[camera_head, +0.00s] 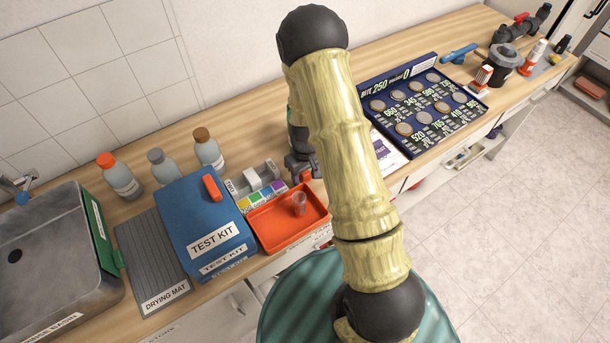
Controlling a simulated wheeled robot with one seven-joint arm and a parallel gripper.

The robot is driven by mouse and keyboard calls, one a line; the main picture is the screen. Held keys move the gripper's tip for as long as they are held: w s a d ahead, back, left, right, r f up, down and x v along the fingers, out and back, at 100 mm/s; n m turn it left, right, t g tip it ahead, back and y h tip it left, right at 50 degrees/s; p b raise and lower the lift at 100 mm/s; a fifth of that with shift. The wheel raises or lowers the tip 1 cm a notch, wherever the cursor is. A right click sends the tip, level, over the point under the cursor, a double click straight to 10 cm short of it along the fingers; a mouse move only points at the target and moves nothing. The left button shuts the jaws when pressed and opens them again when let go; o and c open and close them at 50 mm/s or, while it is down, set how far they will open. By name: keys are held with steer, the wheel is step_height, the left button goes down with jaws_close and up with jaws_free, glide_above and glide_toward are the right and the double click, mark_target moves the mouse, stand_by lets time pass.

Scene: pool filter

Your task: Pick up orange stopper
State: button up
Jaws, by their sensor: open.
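An orange stopper (105,159) sits on top of the leftmost of three clear grey bottles, at the back of the counter behind the sink. My gripper (303,170) is dark and points down near the right end of the orange tray. My yellow arm partly hides it. It is open and no object shows in it. It is well to the right of the orange stopper, with the blue test kit box and the other bottles between them.
The other bottles have a grey top (155,156) and a brown top (201,134). The blue test kit box (195,215) carries an orange piece. The orange tray (270,232) holds a small clear cup (299,203). The drying mat (150,260) is bare. A sink (60,290) is at left.

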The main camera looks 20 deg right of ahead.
mark_target(306, 173)
steer(key=c, duration=0.9)
steer(key=shift+o, duration=0.2)
steer(key=shift+r, duration=0.15)
step_height(306, 173, up, 10)
steer(key=shift+f+b, duration=0.1)
steer(key=shift+b, duration=0.75)
